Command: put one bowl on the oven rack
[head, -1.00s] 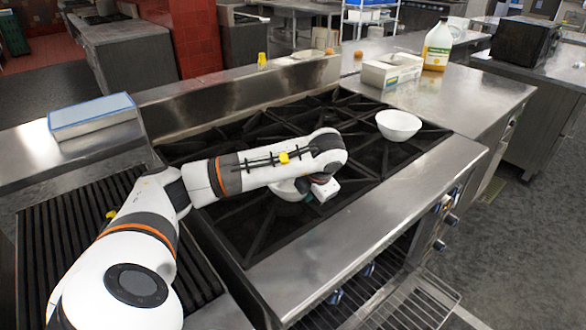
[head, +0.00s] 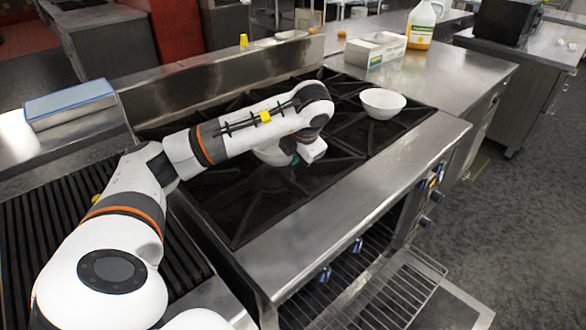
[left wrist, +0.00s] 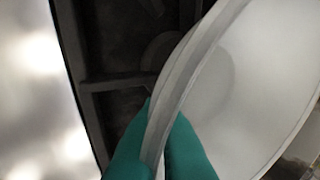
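A white bowl (head: 272,155) is in my left gripper over the left part of the black stove grates, partly hidden by my arm. In the left wrist view the teal fingertips of my left gripper (left wrist: 158,150) pinch the wall of this bowl (left wrist: 245,75), one on each side of its rim. My left gripper also shows in the head view (head: 294,160), mostly hidden behind its wrist. A second white bowl (head: 383,105) sits on the right back of the grates. The wire oven rack (head: 400,292) sticks out of the open oven front at lower right. My right gripper is not in view.
The steel stove front ledge (head: 350,205) lies between the grates and the oven opening. Blue knobs (head: 356,245) line the front. A carton (head: 375,50) and a yellow jug (head: 421,25) stand on the right counter. A blue-topped box (head: 70,103) is at left. The right floor is clear.

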